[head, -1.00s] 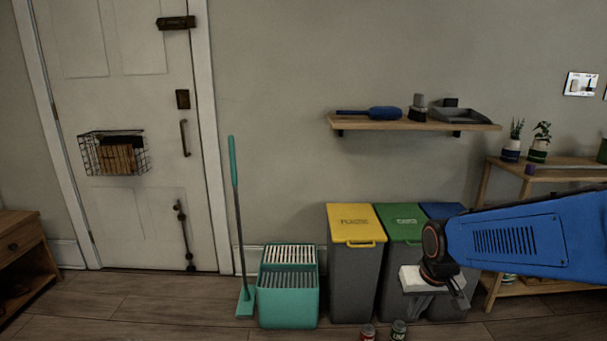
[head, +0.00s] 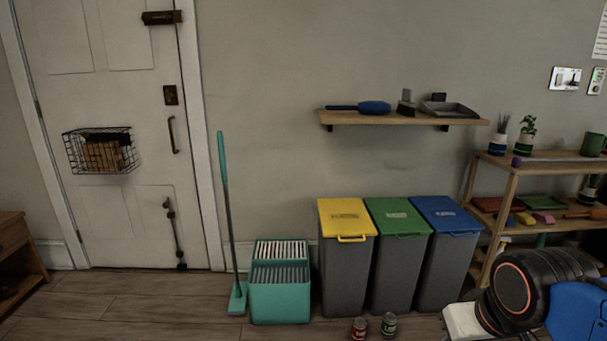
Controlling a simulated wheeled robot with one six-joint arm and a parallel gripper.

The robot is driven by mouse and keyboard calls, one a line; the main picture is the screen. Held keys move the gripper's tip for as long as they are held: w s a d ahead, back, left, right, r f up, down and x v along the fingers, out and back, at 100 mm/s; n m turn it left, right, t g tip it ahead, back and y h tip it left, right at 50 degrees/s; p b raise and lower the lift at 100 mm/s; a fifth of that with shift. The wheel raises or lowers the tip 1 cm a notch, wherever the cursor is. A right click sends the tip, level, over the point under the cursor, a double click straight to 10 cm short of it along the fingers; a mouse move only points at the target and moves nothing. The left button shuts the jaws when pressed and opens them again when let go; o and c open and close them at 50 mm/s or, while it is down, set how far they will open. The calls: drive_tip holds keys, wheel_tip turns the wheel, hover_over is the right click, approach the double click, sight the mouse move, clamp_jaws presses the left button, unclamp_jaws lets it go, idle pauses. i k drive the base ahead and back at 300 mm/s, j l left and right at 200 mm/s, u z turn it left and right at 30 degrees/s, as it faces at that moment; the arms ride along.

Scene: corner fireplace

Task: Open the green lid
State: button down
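The green lid (head: 399,217) sits shut on the middle of three grey bins, against the wall. Its front handle (head: 411,236) shows at the lid's lower edge. A yellow lid (head: 346,217) is on the bin to its left and a blue lid (head: 445,214) on the bin to its right; both look shut. My arm is at the lower right, apart from the bins.
A teal bucket (head: 280,301) and mop (head: 229,210) are at left. A wall shelf (head: 400,118) hangs above; a wooden rack (head: 497,207) stands at right. Floor at left is clear.

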sight(392, 216)
drive_tip(key=i+j+z, duration=0.2)
drive_tip(key=i, duration=0.35)
drive_tip(key=i+j+z, duration=0.15)
drive_tip(key=i+j, duration=0.15)
drive_tip(key=i, duration=0.2)
